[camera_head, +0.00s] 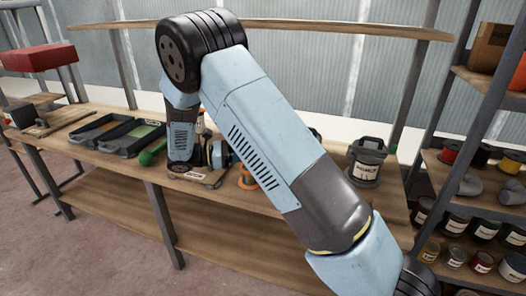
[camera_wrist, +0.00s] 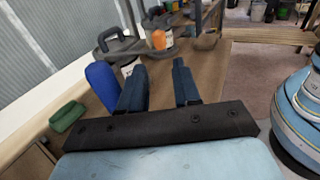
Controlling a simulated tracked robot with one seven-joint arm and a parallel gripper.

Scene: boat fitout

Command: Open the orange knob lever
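An orange knob (camera_wrist: 158,40) shows in the wrist view, beyond and between my fingertips, beside a pale part. In the head view a small orange piece (camera_head: 246,182) shows on the bench, partly hidden behind my arm; I cannot tell whether it is the same part. My gripper (camera_wrist: 158,65) has its two dark blue fingers spread with nothing between them. It points along the bench towards the orange knob and is apart from it. The lever's shape and position are not clear. In the head view my arm hides much of the gripper area.
The wooden bench (camera_head: 110,184) carries dark trays (camera_head: 130,138) and a green round item (camera_head: 147,158) at left, and a grey handled container (camera_head: 366,162) at right. In the wrist view a blue object (camera_wrist: 102,86) stands close left of my fingers. Shelves with cans (camera_head: 455,220) stand at right.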

